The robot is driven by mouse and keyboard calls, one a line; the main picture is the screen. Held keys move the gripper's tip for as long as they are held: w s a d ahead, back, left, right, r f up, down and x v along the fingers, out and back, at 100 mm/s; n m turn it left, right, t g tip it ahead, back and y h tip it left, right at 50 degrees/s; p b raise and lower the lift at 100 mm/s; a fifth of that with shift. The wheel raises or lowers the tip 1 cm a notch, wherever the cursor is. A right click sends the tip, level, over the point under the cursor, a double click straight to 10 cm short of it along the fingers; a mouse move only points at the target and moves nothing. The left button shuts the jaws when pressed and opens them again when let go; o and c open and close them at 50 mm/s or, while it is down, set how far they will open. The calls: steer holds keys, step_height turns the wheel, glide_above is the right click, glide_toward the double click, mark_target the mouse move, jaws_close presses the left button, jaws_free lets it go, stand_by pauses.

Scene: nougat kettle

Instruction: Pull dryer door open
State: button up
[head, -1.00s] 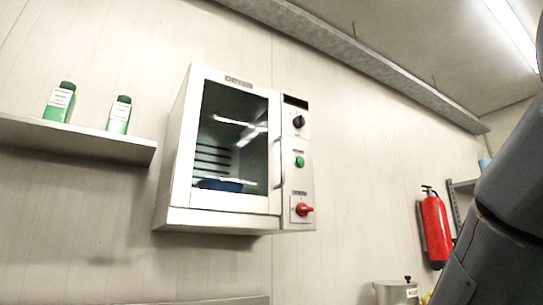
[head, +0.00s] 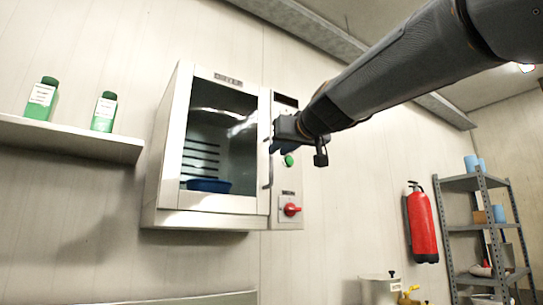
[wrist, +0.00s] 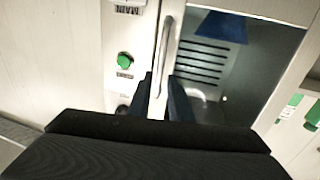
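The dryer (head: 205,150) is a white wall-mounted cabinet, and its glass-fronted door (head: 236,203) looks closed. The upright metal bar handle (head: 267,178) is on the door's right edge; its upper part is hidden behind my gripper in the head view. My gripper (head: 273,146) is at the handle, with my arm reaching in from the upper right. In the wrist view my gripper (wrist: 162,92) has its two dark fingers apart, one on each side of the handle (wrist: 164,55). A gap shows between fingers and bar; contact is not visible. A blue bowl (head: 208,185) sits inside.
The control panel with green button (head: 288,160) and red knob (head: 291,209) is right of the door. A shelf (head: 70,138) with two green bottles is at left. A fire extinguisher (head: 421,225), a rack (head: 470,184) and a metal pot (head: 380,290) are at right.

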steer(key=p, duration=0.2)
glide_above(271, 181)
steer(key=shift+w+f, duration=0.1)
steer(key=shift+w, duration=0.2)
jaws_close()
